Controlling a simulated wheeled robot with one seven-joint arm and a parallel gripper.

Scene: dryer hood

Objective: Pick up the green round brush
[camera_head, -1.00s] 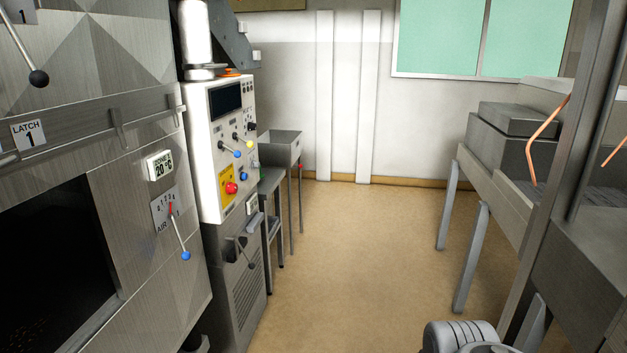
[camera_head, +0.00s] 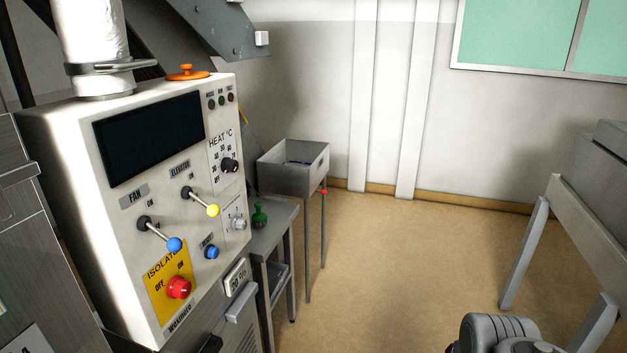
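A small green object with a round body and a narrow top (camera_head: 260,216) stands on a narrow grey metal side table (camera_head: 272,233), just right of the control panel. It is the only small green thing in view and looks like the green round brush, but it is too small to make out bristles. My gripper is not in view. Only a grey rounded part of my arm shows at the bottom right, well apart from the side table.
The white control cabinet (camera_head: 70,155) with levers and a red knob (camera_head: 178,288) stands close on the left. A grey metal basin on legs (camera_head: 300,178) stands behind the side table. A grey bench (camera_head: 590,200) is at right. Open floor (camera_head: 400,265) lies between.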

